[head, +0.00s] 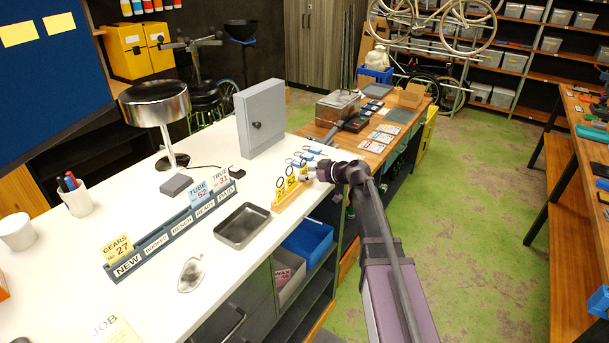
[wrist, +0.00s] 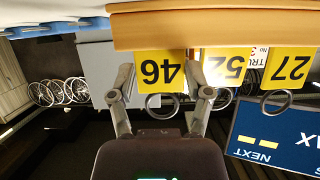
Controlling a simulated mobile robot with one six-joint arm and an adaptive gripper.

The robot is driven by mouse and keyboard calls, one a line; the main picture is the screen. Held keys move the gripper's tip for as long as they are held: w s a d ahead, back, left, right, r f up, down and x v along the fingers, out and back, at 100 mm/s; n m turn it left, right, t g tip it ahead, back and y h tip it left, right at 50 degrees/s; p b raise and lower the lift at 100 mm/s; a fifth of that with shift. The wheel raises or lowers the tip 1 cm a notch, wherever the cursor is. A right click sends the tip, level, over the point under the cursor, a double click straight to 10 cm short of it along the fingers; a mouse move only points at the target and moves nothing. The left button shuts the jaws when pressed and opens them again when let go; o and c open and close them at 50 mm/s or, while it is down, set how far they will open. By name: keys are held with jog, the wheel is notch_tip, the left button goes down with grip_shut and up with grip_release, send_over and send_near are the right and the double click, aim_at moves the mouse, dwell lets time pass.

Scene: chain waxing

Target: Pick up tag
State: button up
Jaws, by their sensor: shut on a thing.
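Yellow number tags with dark rings stand in a wooden rack (head: 291,196) near the right edge of the white counter. The wrist view is upside down and shows the rack (wrist: 215,27) with tag 46 (wrist: 160,70), tag 52 (wrist: 226,68) and tag 27 (wrist: 290,68). My gripper (head: 311,174) is at the rack's right end. In the wrist view my gripper (wrist: 160,76) has one finger at each side edge of tag 46, shut on it. Tag 46 still stands at the rack, its ring toward my palm. Tags 52 and 27 are beside it, untouched.
A grey metal tray (head: 243,226) lies left of the rack. A grey box (head: 261,118) stands behind. Blue-handled tools (head: 306,155) lie near my gripper. A blue bin (head: 308,242) sits below the counter edge.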

jog(key=shift+r, duration=0.1)
notch_tip(320, 180, up, 4)
jog(key=p, duration=0.4)
jog(key=s+d+p, duration=0.1)
jog(key=s, duration=1.5)
jog(key=shift+d+r, duration=0.4)
jog(key=shift+f, duration=0.15)
notch_tip(320, 180, down, 5)
jog(key=b, duration=0.5)
jog(key=shift+w, duration=0.1)
jog(key=shift+d, duration=0.2)
